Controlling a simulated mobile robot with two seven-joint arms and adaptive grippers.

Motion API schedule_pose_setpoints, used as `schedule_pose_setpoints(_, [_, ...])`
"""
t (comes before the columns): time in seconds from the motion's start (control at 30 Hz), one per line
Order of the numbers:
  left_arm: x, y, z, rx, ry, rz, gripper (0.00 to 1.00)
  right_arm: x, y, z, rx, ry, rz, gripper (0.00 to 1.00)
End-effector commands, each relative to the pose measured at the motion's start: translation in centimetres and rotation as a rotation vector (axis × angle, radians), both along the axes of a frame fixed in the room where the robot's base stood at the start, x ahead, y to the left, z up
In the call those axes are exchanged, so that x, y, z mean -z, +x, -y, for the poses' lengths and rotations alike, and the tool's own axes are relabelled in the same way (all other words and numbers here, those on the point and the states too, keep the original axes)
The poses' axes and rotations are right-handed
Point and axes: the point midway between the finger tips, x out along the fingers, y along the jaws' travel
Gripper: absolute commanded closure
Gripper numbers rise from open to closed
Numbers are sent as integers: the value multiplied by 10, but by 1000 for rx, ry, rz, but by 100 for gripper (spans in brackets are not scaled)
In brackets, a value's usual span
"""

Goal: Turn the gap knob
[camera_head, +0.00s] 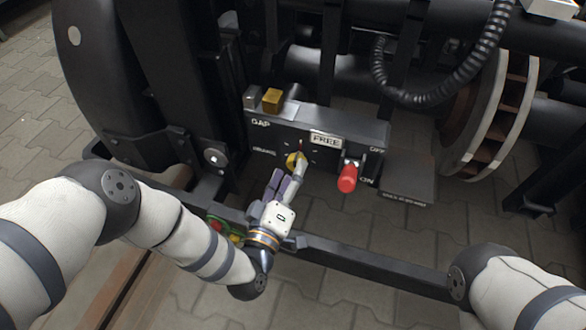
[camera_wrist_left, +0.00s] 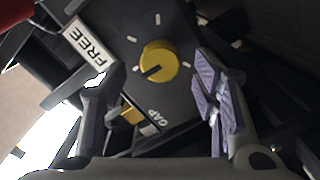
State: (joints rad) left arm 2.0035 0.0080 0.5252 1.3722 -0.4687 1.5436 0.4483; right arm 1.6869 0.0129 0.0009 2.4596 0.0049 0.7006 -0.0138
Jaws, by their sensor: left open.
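The gap knob (camera_head: 297,158) is a round yellow knob on the front of a dark control box (camera_head: 340,143), partly hidden by my left gripper in the head view. In the left wrist view the knob (camera_wrist_left: 160,58) shows whole, with a dark pointer mark toward the lower left and white tick marks around it. My left gripper (camera_head: 288,178) is open in front of the box. In the wrist view its purple-padded fingers (camera_wrist_left: 152,85) stand apart with the knob between and beyond them. I cannot tell any contact. My right gripper is out of view.
A red-handled switch (camera_head: 347,178) sits right of the knob, below a FREE label (camera_head: 325,140). A yellow block (camera_head: 272,100) is on top of the box. A dark rail (camera_head: 370,262) runs in front. Green and red buttons (camera_head: 220,227) are beside my left wrist.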

Motion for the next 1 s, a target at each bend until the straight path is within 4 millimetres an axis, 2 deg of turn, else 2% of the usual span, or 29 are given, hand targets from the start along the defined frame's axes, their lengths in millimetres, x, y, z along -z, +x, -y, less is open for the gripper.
schedule_pose_setpoints(0.03, [3, 9, 3, -1, -1, 0, 46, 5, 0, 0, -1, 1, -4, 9])
schedule_pose_setpoints(0.17, [2, 21, 7, -1, 0, -1, 46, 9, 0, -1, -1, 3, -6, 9])
schedule_pose_setpoints(0.43, [0, 25, 8, 0, 0, -1, 46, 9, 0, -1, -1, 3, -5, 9])
schedule_pose_setpoints(0.47, [0, 25, 8, 0, 0, -1, 48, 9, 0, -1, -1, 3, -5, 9])
schedule_pose_setpoints(0.67, [0, 24, 8, 0, 0, -1, 93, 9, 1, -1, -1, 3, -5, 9])
schedule_pose_setpoints(1.0, [-1, 24, 8, 0, 32, 9, 94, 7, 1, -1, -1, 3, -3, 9])
